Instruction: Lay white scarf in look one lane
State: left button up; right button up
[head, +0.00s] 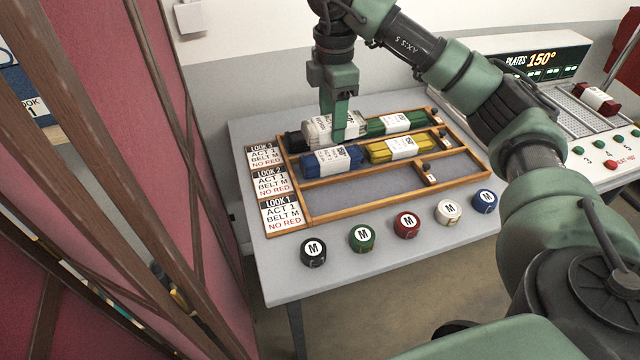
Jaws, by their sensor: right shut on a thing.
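The white scarf (318,131) is a folded pale bundle with a paper band, at the far left of the wooden lane tray (355,210). My right gripper (341,132) reaches down from above and is shut on it. The scarf is at or just above the look 3 lane; I cannot tell if it touches the tray. The look one lane (365,193) is the nearest lane, beside the LOOK 1 card (281,214). Its floor is bare apart from a small tag block (431,179) near its right part. My left gripper is not in view.
A green bundle (390,123) and a dark bundle (294,141) are in the far lane. Blue (331,161) and yellow (399,148) bundles fill the middle lane. Several round M-marked belts, including a black one (313,252), line the table front. A plate machine (545,66) stands right.

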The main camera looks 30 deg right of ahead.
jog(key=shift+s+f, duration=0.25)
jog(key=shift+f, duration=0.9)
notch_tip(320, 180, down, 6)
jog(key=f+p, duration=0.1)
jog(key=p, duration=0.1)
send_over(331, 200)
notch_tip(331, 200, down, 6)
jog(key=shift+r, duration=0.2)
jog(key=shift+f, duration=0.25)
notch_tip(331, 200, down, 4)
jog(key=shift+r+p, duration=0.25)
jog(key=shift+p, duration=0.25)
jog(key=shift+f, duration=0.25)
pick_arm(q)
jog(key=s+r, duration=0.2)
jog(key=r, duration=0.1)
